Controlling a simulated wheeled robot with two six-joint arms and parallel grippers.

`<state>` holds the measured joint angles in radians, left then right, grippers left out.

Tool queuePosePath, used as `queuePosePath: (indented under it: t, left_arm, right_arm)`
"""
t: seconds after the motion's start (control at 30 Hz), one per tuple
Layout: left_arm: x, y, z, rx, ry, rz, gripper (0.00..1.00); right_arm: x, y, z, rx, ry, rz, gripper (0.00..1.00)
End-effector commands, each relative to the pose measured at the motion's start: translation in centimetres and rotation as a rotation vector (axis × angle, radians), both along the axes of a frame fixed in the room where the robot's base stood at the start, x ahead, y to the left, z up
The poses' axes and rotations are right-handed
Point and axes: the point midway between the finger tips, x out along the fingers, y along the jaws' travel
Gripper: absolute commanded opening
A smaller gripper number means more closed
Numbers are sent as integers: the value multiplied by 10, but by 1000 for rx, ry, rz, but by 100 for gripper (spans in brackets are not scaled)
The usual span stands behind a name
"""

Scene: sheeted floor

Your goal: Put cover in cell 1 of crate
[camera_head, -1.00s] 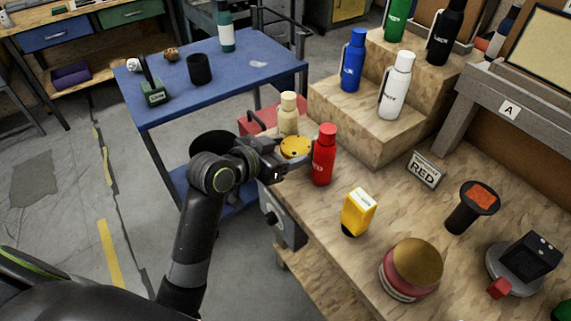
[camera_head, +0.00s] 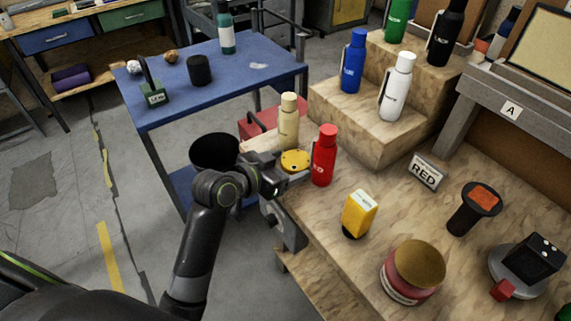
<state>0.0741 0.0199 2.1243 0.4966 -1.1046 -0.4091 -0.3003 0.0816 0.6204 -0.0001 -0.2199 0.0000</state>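A round yellow cover (camera_head: 295,160) with small dark marks shows just left of the red bottle (camera_head: 324,156). My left gripper (camera_head: 291,181) is at the table's left edge, its fingers at the near edge of the cover. The cover has shifted together with the gripper, so the gripper appears shut on it; the finger contact is small and partly hidden. I cannot make out a crate with numbered cells in this view. My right gripper is not in view.
A cream bottle (camera_head: 289,118) stands behind the cover. A yellow carton (camera_head: 360,211) and a round jar (camera_head: 411,268) stand nearer on the wooden table. Stepped blocks (camera_head: 367,127) carry bottles. A blue cart (camera_head: 178,103) and a dark bin (camera_head: 214,148) are at left.

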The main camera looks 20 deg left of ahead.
Motion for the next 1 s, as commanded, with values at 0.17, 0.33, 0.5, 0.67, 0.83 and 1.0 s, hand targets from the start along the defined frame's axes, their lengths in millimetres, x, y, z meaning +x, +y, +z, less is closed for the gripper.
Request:
queuePosePath:
  t: [0.17, 0.33, 0.5, 0.67, 0.83, 1.0]
  left_arm:
    - [-3, 2, 5, 1, -1, 1, 73]
    - [-23, 13, 14, 4, -1, 1, 73]
    - [-55, 29, 29, 7, -1, 0, 73]
    - [-78, 42, 39, 7, 0, -1, 73]
    - [-91, 49, 46, 4, 0, 0, 73]
    - [-97, 52, 49, 0, 0, 0, 73]
  right_arm:
    - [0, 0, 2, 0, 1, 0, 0]
    - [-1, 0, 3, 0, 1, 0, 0]
    - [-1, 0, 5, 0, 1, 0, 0]
    - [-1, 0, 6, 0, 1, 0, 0]
    - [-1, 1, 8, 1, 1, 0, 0]
    - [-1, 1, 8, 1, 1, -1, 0]
